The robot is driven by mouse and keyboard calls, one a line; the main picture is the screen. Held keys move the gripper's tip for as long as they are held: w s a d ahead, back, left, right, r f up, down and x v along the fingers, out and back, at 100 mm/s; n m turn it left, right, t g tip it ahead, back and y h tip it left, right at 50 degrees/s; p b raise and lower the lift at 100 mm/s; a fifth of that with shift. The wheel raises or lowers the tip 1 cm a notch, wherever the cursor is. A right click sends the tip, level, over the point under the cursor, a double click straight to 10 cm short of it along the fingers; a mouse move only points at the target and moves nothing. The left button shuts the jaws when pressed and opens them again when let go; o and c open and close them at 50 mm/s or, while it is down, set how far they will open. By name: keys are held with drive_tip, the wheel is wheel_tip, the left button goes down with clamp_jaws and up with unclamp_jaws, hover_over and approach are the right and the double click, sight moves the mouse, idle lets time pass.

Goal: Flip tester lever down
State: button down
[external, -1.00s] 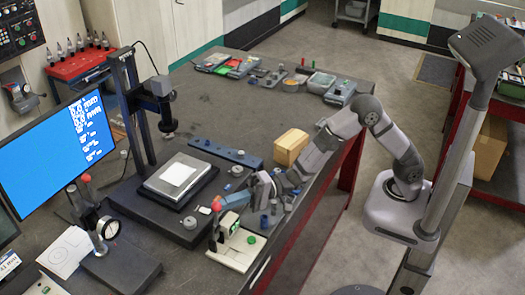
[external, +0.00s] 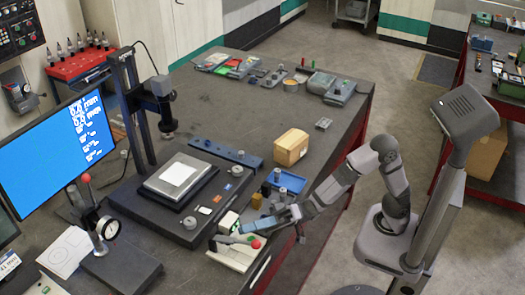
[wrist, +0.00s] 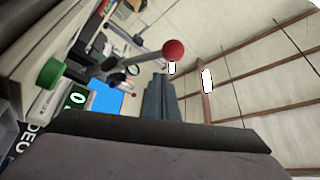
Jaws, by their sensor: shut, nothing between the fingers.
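The tester, a pale box on a white base plate (external: 228,258), stands at the near edge of the bench in the external view. Its grey lever lies low, nearly level across the base, with its red ball knob (external: 256,244) towards the bench's front edge. My gripper (external: 244,228) is shut and empty, just above the lever and close to the knob. Contact cannot be told. The shut fingers also show in the wrist view (wrist: 158,90).
A black stand with a scale (external: 178,180) is behind the tester. A blue tray (external: 286,180) and small metal parts lie near my arm, with a cardboard box (external: 291,147) beyond. A dial gauge stand (external: 122,270) is at left. The bench's far middle is clear.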

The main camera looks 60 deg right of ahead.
drive_tip(key=shift+s+f+b, duration=0.4)
drive_tip(key=shift+f+b, duration=0.25)
drive_tip(key=shift+f, duration=0.05)
drive_tip(key=shift+s+f+b, duration=0.35)
drive_tip(key=shift+f+b, duration=0.25)
drive_tip(key=shift+f, duration=0.05)
drive_tip(key=b+v, duration=0.1)
drive_tip(key=v, duration=0.6)
drive_tip(key=shift+d, duration=0.15)
